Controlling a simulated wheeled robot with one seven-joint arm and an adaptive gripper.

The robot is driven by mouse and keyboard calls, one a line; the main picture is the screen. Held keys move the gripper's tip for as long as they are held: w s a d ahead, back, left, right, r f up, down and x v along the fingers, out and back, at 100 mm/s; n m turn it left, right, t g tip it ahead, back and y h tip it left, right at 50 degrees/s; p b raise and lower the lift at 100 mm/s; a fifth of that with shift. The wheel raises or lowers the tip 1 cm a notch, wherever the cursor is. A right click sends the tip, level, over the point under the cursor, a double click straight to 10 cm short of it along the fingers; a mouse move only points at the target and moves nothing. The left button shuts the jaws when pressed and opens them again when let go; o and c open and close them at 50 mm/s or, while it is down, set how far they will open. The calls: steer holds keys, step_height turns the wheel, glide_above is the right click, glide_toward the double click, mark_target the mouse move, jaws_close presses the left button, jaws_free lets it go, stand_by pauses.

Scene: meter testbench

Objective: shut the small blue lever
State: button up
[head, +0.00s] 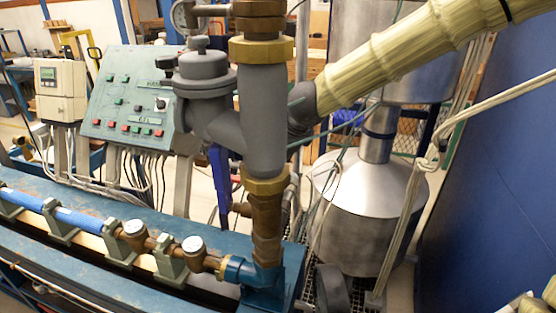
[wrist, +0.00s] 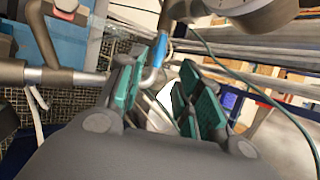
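My gripper (wrist: 170,85) shows in the wrist view, with teal pads on both fingers. The fingers are apart, with a clear gap between them. A small blue lever (wrist: 163,50) with a bent bare-metal end shows beyond the gap, close to the left finger's pad. I cannot tell whether the pad touches it. The left finger partly hides the lever's mount. In the head view a blue lever (head: 220,180) hangs roughly upright beside the thick grey vertical pipe; I cannot tell whether it is the same one. I cannot make out my gripper in the head view.
The grey vertical pipe (head: 263,120) and a ribbed beige hose (head: 400,55) stand close by. A green control panel (head: 130,100) is at left, a metal cone-topped tank (head: 365,220) at right. In the wrist view a metal pipe (wrist: 55,76) runs in from the left.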

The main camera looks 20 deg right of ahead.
steer(key=shift+x, duration=5.1)
